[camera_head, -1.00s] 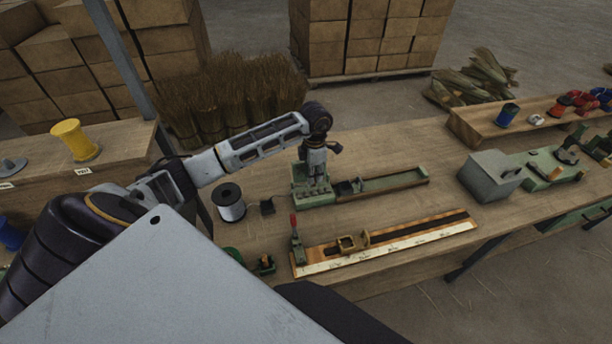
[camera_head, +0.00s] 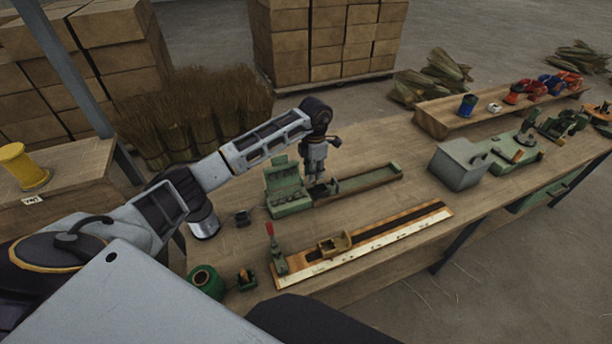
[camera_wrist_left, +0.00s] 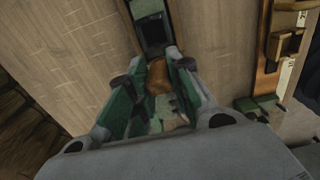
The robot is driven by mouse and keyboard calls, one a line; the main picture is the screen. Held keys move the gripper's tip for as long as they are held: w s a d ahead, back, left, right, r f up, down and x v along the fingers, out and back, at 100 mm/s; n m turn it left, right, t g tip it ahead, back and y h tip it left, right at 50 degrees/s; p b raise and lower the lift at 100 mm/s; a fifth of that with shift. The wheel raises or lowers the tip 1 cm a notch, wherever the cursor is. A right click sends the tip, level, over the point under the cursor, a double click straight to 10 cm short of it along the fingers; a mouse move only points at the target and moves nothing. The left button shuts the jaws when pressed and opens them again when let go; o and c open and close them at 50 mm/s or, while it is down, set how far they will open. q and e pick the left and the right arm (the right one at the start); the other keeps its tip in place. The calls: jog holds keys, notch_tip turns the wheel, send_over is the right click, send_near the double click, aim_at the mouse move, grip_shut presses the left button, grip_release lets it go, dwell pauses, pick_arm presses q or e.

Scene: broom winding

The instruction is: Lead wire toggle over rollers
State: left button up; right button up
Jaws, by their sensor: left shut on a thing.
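My left gripper (camera_head: 322,190) points down at the right end of the green slotted block (camera_head: 286,188), near the start of the long green tray (camera_head: 372,186). In the left wrist view its fingers (camera_wrist_left: 157,88) close around a small brown wooden piece (camera_wrist_left: 159,77), which looks like the wire toggle. The wire itself is too thin to make out. The rollers are not clear; a dark part sits beside the fingertips and hides among them. The metal wire spool (camera_head: 205,227) is partly covered by my left arm. My right gripper is not in view.
A ruled wooden board (camera_head: 400,238) with a red-handled clamp (camera_head: 275,247) lies in front of the tray. A green spool (camera_head: 205,281) stands at the near left. A grey box (camera_head: 459,167) stands to the right. Bare bench top lies between tray and board.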

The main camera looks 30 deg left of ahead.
pick_arm(q)
jog(key=shift+w+d, duration=0.55)
jog(key=shift+w, duration=0.1)
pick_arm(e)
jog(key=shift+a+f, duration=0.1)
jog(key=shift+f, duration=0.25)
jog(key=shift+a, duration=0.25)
